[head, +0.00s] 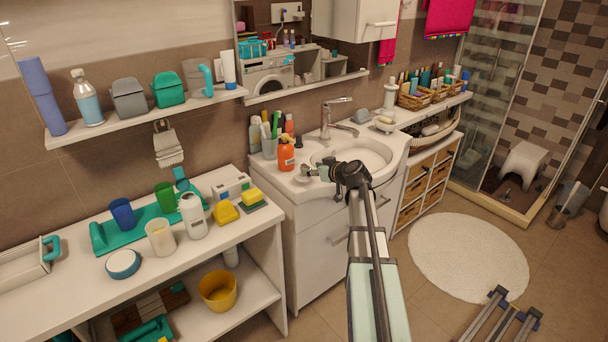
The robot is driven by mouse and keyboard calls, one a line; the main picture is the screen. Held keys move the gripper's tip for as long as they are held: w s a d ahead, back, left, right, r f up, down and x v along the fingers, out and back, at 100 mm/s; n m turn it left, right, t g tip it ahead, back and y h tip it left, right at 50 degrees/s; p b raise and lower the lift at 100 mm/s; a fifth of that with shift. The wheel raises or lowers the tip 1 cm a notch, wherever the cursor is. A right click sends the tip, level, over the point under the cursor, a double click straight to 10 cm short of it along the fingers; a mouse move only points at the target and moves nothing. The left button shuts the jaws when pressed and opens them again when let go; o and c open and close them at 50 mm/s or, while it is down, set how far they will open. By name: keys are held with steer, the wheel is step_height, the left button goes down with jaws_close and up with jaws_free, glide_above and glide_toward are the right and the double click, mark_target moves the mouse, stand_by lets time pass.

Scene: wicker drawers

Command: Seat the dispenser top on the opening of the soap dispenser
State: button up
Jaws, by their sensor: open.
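An orange bottle (286,155), which looks like the soap dispenser, stands upright on the left side of the washbasin counter. It is small here, and I cannot tell whether its opening is bare. My gripper (309,172) reaches left over the near edge of the basin, low and just right of the bottle, apart from it. Its jaws are open. A small grey shape at the fingertips is too small to tell from the fingers. I cannot pick out a separate dispenser top with certainty.
A cup of toothbrushes (270,146) and several bottles stand behind and left of the orange bottle. The faucet (327,120) rises behind the basin (372,157). A lower white counter (70,290) with cups and a white bottle (193,216) lies at left.

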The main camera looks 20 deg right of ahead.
mark_target(306, 166)
steer(key=p+x, duration=0.2)
steer(key=x, duration=0.2)
steer(key=shift+w+a, duration=0.15)
steer(key=shift+w, duration=0.1)
steer(key=shift+w+a+f, duration=0.1)
steer(key=shift+w+f, duration=0.1)
steer(key=shift+w, duration=0.05)
jaws_close()
